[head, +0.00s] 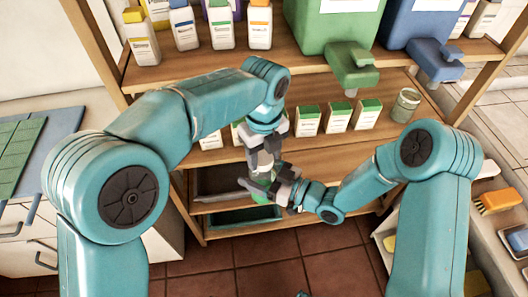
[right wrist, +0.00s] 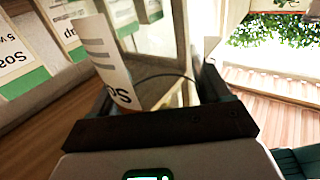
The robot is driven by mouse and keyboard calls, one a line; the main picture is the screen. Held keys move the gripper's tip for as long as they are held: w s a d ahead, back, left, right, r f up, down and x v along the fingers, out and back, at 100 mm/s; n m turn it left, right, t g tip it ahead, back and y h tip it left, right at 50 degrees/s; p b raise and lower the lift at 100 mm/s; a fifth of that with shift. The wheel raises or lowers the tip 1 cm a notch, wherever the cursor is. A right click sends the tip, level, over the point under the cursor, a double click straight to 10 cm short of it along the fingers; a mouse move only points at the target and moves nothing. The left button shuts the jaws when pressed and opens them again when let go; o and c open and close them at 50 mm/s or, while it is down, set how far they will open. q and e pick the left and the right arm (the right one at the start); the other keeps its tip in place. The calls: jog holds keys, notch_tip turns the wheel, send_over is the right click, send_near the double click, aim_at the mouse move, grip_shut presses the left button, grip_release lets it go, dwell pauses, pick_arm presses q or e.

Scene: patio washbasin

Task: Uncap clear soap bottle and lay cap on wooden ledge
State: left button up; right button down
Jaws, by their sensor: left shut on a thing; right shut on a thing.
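The clear soap bottle (head: 261,181) is between my two grippers in front of the shelf unit, with green showing at its lower end. In the right wrist view the clear bottle (right wrist: 155,62) has a white label with dark letters. My right gripper (head: 268,184) is shut on the bottle's body from the right. My left gripper (head: 262,156) comes down from above and is shut at the bottle's top, where the cap is; its fingers hide the cap. I cannot tell whether cap and bottle are apart. The wooden ledge (head: 225,158) is the shelf board behind the grippers.
Several white cartons with green tops (head: 338,116) stand on the middle shelf, with a glass jar (head: 405,104) at its right. A green dispenser (head: 351,62) and a blue dispenser (head: 436,60) overhang from above. A scrub brush (head: 497,201) lies far right.

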pick_arm(q)
jog(key=n, duration=0.6)
jog(key=shift+w+d, duration=0.15)
jog(key=shift+d, duration=0.15)
pick_arm(e)
jog(key=shift+s+a+g, duration=0.3)
pick_arm(q)
jog(key=n, duration=0.2)
jog(key=shift+r+n, duration=0.1)
jog(key=shift+n, duration=0.2)
jog(key=n, duration=0.5)
jog(key=shift+w+a, duration=0.1)
jog(key=shift+w, duration=0.05)
jog(key=n, duration=0.6)
jog(key=shift+a, duration=0.15)
jog(key=n, duration=0.5)
jog(key=shift+a, duration=0.1)
jog(key=n, duration=0.3)
jog(key=shift+a+r, duration=0.1)
jog(key=n, duration=0.5)
jog(key=shift+a, duration=0.1)
jog(key=n, duration=0.2)
jog(key=shift+n, duration=0.4)
jog(key=n, duration=1)
jog(key=shift+s, duration=0.25)
jog(key=n, duration=0.8)
jog(key=shift+s+d, duration=0.15)
jog(key=shift+d, duration=0.1)
